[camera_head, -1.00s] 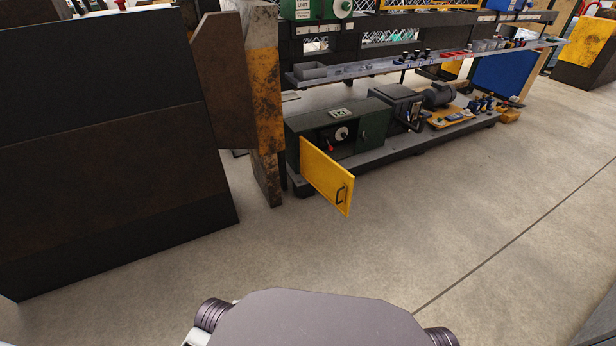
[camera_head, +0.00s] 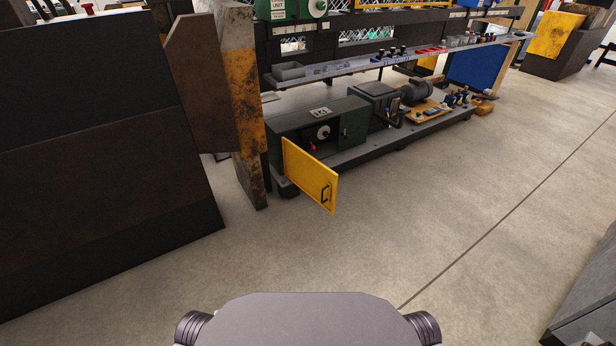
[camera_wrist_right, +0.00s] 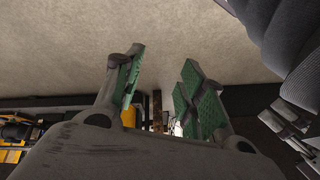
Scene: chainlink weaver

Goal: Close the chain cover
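The chain cover is a yellow hinged panel (camera_head: 306,173) with a dark handle (camera_head: 326,192). It stands open, swung out in front of the dark green machine housing (camera_head: 353,126) in the head view. The housing's opening shows a round pale disc (camera_head: 323,132) and a small red part. My right gripper (camera_wrist_right: 163,70) shows in the right wrist view. Its green-padded fingers are apart with nothing between them, over bare floor. Neither gripper shows in the head view, and both are away from the cover.
A rusty yellow post (camera_head: 245,110) and a large dark machine (camera_head: 95,170) stand left of the cover. A low grey bench (camera_head: 400,139) carries motors and parts. A grey block (camera_head: 585,305) is at the lower right. The concrete floor before the cover is clear.

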